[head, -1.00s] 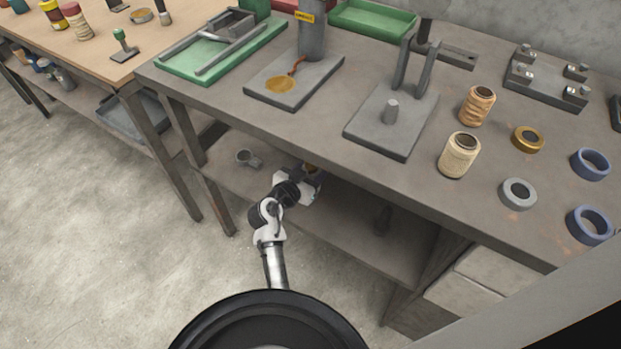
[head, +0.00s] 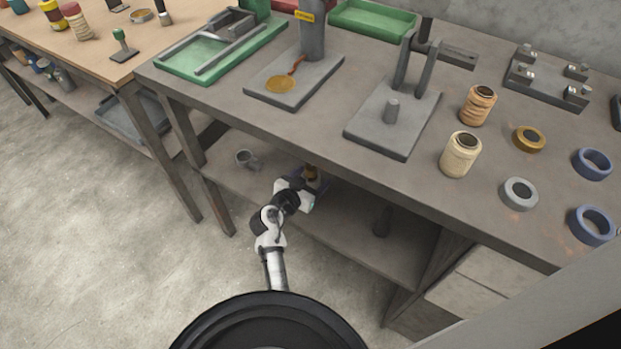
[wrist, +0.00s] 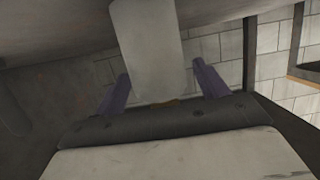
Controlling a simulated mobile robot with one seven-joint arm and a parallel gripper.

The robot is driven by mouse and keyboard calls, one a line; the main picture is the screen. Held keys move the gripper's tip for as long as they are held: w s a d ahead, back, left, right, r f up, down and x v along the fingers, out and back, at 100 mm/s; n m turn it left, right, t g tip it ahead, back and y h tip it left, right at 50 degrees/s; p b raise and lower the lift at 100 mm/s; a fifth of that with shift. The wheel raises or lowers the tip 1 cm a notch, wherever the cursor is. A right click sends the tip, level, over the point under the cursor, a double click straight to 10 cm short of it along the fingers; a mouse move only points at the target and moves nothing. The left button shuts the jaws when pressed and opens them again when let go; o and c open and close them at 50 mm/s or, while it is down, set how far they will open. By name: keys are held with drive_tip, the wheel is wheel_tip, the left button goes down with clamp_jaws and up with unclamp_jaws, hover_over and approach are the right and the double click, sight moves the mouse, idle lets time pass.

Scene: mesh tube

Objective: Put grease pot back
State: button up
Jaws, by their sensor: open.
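In the wrist view my two purple fingers (wrist: 162,88) are spread apart. A pale block (wrist: 148,45) fills the space between them, with a sliver of amber at its lower edge. I cannot tell what the block is.
The grey bench (head: 235,125) hangs low over my arm. A grey cup (head: 247,159) stands left on the lower shelf (head: 345,228), and a dark upright object (head: 382,222) stands right. Spools, rings and fixtures occupy the benchtop. A drawer unit (head: 480,285) closes the right side.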

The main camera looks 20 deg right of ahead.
drive_tip(key=shift+r, duration=0.2)
drive_tip(key=b+v, duration=0.1)
drive_tip(key=v, duration=1.1)
